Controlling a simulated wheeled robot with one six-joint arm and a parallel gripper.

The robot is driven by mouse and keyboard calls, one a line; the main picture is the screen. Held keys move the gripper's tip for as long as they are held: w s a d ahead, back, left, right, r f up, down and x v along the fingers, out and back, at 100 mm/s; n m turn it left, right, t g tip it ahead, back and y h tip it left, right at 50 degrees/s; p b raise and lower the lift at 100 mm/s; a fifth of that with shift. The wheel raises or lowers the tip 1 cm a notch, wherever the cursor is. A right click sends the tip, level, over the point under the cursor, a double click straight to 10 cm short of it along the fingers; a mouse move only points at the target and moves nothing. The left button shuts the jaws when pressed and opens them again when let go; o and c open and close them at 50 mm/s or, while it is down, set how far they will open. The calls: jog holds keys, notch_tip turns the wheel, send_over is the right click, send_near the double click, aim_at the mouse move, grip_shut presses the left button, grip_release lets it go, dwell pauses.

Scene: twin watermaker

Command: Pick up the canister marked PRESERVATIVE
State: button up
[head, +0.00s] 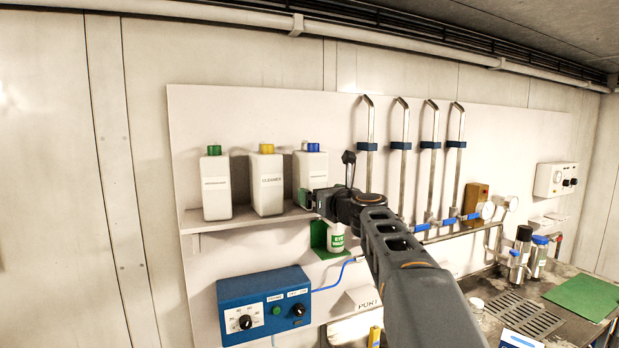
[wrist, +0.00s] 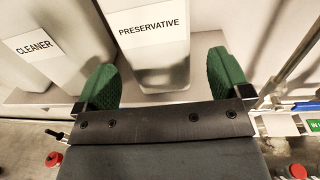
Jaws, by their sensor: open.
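The canister marked PRESERVATIVE (wrist: 152,50) is white and fills the upper middle of the wrist view, its label facing me. In the head view it is the right-hand canister with a blue cap (head: 313,165), upright on the shelf. My gripper (head: 304,198) is in front of its lower part, which it partly hides. In the wrist view the green finger pads of my gripper (wrist: 164,80) are apart, one to each side of the canister's lower part. The jaws are open; I cannot tell whether either pad touches it.
The CLEANER canister (head: 267,180) with a yellow cap stands close on the left, and a green-capped canister (head: 215,183) beyond it. The shelf (head: 246,218) runs under them. Metal pipes (head: 369,150) rise on the right. A blue control box (head: 265,304) hangs below.

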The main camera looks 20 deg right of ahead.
jog(key=shift+w+a+r+p, duration=0.15)
jog(key=shift+w+p, duration=0.35)
jog(key=shift+w, duration=0.75)
jog(key=shift+w+a+f+p, duration=0.1)
jog(key=shift+w+p, duration=0.35)
jog(key=shift+w, duration=0.8)
jog(key=shift+c, duration=0.4)
jog(key=c, duration=1.5)
jog(key=shift+r, duration=0.2)
